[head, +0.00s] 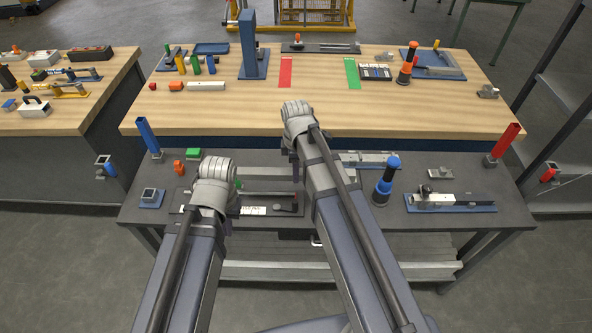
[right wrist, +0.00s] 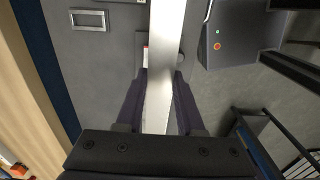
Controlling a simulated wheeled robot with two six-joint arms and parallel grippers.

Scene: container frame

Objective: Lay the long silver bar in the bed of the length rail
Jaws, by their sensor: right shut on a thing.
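The long silver bar (head: 265,173) is level above the near grey bench, between my two arms in the head view. My right gripper (head: 297,168) is shut on it. In the right wrist view the bar (right wrist: 160,60) runs up the picture between the two dark fingers (right wrist: 160,85). My left gripper (head: 222,190) is at the bar's left end; its fingers are hidden behind its wrist, so its hold is unclear. A dark base (head: 255,209) with a thin rail, white label and dark end block lies under the bar; it looks like the length rail, partly covered by my left wrist.
A blue-and-black post (head: 385,180) stands right of my right arm. A blue fixture (head: 450,203) with a clamp lies further right. A red upright (head: 506,143) and a blue upright (head: 148,136) stand near the bench ends. The wooden table (head: 215,115) is behind.

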